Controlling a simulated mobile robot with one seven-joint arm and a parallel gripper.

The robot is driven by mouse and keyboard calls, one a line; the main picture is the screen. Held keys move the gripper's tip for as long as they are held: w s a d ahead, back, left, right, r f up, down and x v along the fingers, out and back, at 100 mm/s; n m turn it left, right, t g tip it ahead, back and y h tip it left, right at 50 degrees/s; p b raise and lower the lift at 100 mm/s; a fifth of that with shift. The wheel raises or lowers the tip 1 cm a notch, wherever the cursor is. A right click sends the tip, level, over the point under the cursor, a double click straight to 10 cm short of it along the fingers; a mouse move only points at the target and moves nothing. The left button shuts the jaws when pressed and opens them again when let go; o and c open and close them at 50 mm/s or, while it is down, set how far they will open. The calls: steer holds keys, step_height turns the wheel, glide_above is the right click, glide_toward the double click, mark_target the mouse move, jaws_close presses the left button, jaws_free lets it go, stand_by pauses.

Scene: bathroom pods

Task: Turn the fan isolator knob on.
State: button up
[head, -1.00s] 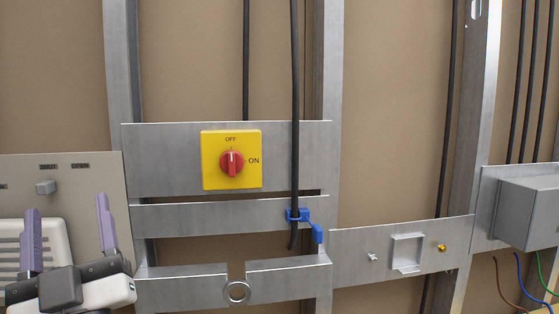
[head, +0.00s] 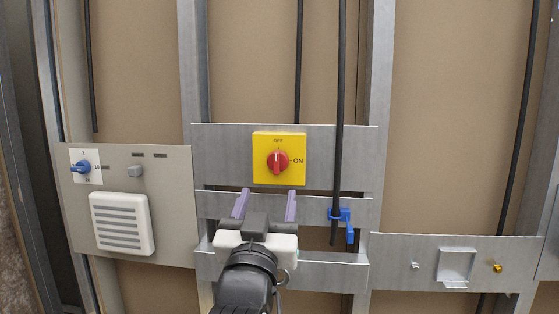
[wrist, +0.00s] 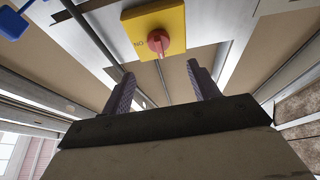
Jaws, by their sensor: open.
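The fan isolator is a yellow square plate (head: 262,174) with a red round knob (head: 278,161), on a grey metal rail. OFF is printed above the knob and ON to its right. The knob's pointer stands upright, toward OFF. My gripper (head: 266,205) is open and empty, below the plate and apart from it, with its two purple fingers pointing up. In the wrist view the red knob (wrist: 158,42) and yellow plate (wrist: 135,27) show upside down beyond the open fingers (wrist: 160,90), roughly between them.
A black cable (head: 341,100) hangs just right of the plate, with a blue clip (head: 341,215) low on it. A grey panel (head: 165,200) on the left carries a blue knob (head: 81,168), a grey switch (head: 136,171) and a white vent (head: 122,223). An empty metal bracket (head: 455,265) sits lower right.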

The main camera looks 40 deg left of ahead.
mark_target(276, 165)
steer(key=p+x, duration=0.3)
steer(key=x, duration=0.7)
steer(key=shift+w+r+p, duration=0.1)
steer(key=shift+r+p, duration=0.05)
steer(key=shift+p, duration=0.2)
steer(key=c, duration=1)
